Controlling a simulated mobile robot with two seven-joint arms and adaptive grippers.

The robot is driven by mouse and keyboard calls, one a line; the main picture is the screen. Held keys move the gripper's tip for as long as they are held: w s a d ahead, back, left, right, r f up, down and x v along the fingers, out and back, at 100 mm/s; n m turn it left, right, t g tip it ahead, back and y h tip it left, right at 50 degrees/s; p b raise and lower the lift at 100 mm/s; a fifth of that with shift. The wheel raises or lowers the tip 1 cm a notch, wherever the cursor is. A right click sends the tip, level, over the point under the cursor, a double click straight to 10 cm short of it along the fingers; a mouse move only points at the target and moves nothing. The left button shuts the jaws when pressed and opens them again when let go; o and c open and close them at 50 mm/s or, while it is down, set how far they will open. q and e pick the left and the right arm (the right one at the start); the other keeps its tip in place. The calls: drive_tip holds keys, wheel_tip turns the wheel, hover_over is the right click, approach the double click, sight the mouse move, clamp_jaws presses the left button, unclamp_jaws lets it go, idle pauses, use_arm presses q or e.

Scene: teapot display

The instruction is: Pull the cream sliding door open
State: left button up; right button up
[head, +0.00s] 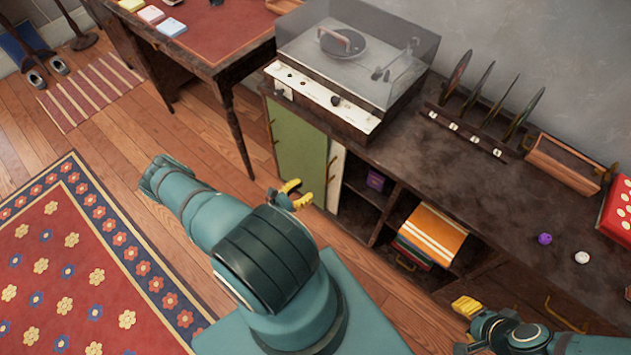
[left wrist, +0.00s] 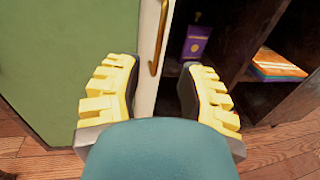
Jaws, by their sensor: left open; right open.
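The cream sliding door (head: 336,180) shows as a narrow upright strip at the right edge of the green door (head: 300,158) in the cabinet front. A slim brass handle (head: 331,168) runs along it. In the left wrist view the cream door (left wrist: 147,70) and its handle (left wrist: 160,40) appear between my fingertips, with the handle's lower end just beyond them. My left gripper (head: 297,194) is open and empty in front of the cabinet; contact with the handle is not visible. My right gripper (head: 468,308) is at the lower right, only partly seen, away from the door.
Right of the cream door are open shelves with a purple box (head: 375,181) and orange-striped books (head: 432,234). A record player (head: 345,65) stands on the cabinet top (head: 470,180). A red table (head: 215,30) is behind on the left. Wooden floor (head: 120,140) lies in front.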

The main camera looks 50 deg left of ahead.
use_arm(q)
drive_tip(key=shift+s, duration=1.15)
drive_tip(key=w+d+r+m+g+h, duration=0.1)
drive_tip(key=w+d+m+g+h, duration=0.3)
drive_tip(key=d, duration=0.3)
drive_tip(key=w+d+r+m+g+h, duration=0.1)
drive_tip(key=w+d+m+h, duration=0.3)
drive_tip(key=d+h, duration=0.3)
drive_tip(key=s+d+r+m+g+h, duration=0.2)
drive_tip(key=d+r+m+g, duration=0.1)
drive_tip(key=d+m+g, duration=0.9)
drive_tip(key=w+d+r+m+y, duration=0.2)
drive_tip(key=d+r+m+y, duration=0.6)
drive_tip(key=r+m, duration=0.3)
drive_tip(key=d+m, duration=0.1)
drive_tip(key=m, duration=0.2)
drive_tip(key=shift+w+d+r+m+t+y, duration=0.2)
drive_tip(key=shift+r+m+t+y, duration=0.1)
drive_tip(key=shift+m+t, duration=0.1)
